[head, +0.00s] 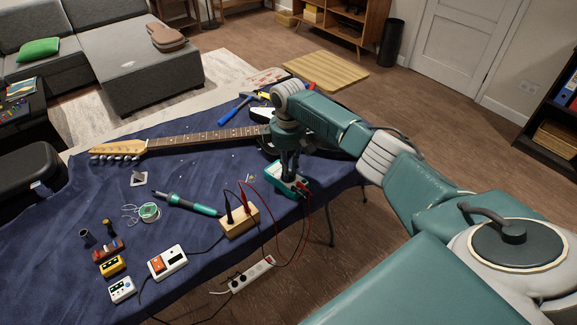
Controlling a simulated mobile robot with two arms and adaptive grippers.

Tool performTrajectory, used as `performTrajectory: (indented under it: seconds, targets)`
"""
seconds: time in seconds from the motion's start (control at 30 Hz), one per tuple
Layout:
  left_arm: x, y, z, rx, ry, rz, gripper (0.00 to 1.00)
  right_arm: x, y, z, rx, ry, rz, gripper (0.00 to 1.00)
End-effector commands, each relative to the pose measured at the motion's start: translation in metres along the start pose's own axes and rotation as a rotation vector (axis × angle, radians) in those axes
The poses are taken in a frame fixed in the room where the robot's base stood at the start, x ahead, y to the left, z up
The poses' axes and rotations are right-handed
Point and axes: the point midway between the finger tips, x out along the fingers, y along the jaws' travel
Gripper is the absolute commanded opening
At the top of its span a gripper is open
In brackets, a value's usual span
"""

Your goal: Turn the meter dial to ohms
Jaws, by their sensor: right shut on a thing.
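The meter (281,184) is a small teal-cased box lying near the right front edge of the blue-covered table. Red and black leads run from it. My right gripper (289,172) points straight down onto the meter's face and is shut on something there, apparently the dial. The fingers hide the dial, so I cannot tell which setting it points to. My left gripper is not in view.
An electric guitar (205,137) lies behind the meter. A wooden block (239,221) holding probes stands in front left, with a soldering iron (190,204), solder spool (149,212) and several pedals farther left.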

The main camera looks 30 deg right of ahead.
Motion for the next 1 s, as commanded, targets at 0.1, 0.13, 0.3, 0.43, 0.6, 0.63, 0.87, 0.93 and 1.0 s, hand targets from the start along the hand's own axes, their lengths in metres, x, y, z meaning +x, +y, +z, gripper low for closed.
performTrajectory:
  seconds: [0.1,0.13,0.3,0.43,0.6,0.63,0.87,0.93,1.0]
  targets:
    - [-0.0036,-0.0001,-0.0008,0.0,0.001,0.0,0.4,-0.0019,0.0001,-0.0013,-0.063,0.003,0.001,0.0]
    - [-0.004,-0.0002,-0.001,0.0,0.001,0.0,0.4,-0.0018,0.0001,-0.0013,-0.077,0.003,0.001,0.0]
    - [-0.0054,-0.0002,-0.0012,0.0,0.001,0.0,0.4,-0.0012,0.0001,-0.0013,-0.133,0.002,0.001,0.0]
    - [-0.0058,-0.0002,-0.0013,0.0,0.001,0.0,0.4,-0.001,0.0002,-0.0014,-0.154,0.002,0.001,0.0]
    - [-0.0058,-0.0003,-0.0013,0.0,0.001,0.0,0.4,-0.0009,0.0003,-0.0015,-0.16,0.002,0.002,0.0]
    - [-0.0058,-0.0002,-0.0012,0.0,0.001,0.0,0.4,-0.0009,0.0003,-0.0015,-0.16,0.002,0.002,0.0]
    - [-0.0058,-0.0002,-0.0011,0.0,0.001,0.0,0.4,-0.001,0.0003,-0.0016,-0.159,0.003,0.002,0.2]
    - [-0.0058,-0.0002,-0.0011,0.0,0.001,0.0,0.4,-0.001,0.0003,-0.0016,-0.159,0.003,0.002,0.25]
    - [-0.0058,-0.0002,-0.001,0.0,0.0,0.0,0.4,-0.0009,0.0002,-0.0015,-0.159,0.002,0.001,0.25]
